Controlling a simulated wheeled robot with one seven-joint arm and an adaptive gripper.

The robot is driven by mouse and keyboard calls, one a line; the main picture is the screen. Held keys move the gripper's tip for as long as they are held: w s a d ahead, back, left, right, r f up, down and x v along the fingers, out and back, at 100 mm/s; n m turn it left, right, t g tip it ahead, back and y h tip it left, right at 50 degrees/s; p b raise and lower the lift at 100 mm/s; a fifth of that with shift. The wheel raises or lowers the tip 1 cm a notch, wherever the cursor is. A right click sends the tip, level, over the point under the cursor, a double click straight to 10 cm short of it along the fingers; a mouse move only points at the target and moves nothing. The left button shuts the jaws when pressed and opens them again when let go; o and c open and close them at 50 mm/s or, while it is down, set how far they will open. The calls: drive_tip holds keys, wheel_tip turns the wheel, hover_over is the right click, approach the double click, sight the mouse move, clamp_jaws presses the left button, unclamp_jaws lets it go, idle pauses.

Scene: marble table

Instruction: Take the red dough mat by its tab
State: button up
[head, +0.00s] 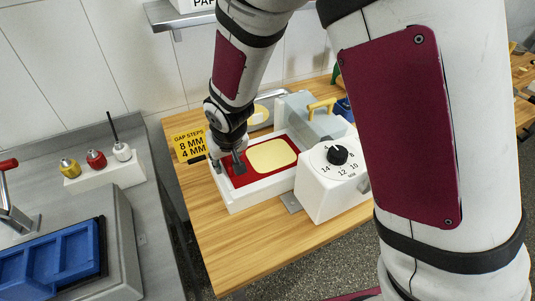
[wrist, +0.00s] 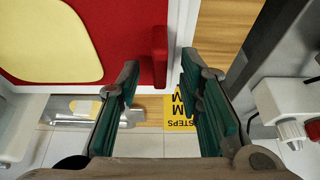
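The red dough mat (head: 239,181) lies in a white tray (head: 262,196) on the wooden table, with a flat pale-yellow dough sheet (head: 272,155) on it. In the wrist view the mat (wrist: 120,30) and dough (wrist: 50,40) fill the upper left. The mat's upright red tab (wrist: 159,55) stands at its edge. My gripper (wrist: 160,68) is open, and the tab shows in the gap between its two green-padded fingers, apart from both. In the head view my gripper (head: 228,168) is over the tray's left end and hides the tab.
A yellow gap-steps sign (head: 190,145) is behind left.

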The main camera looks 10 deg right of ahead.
clamp_jaws()
drive_tip(key=shift+r, duration=0.1)
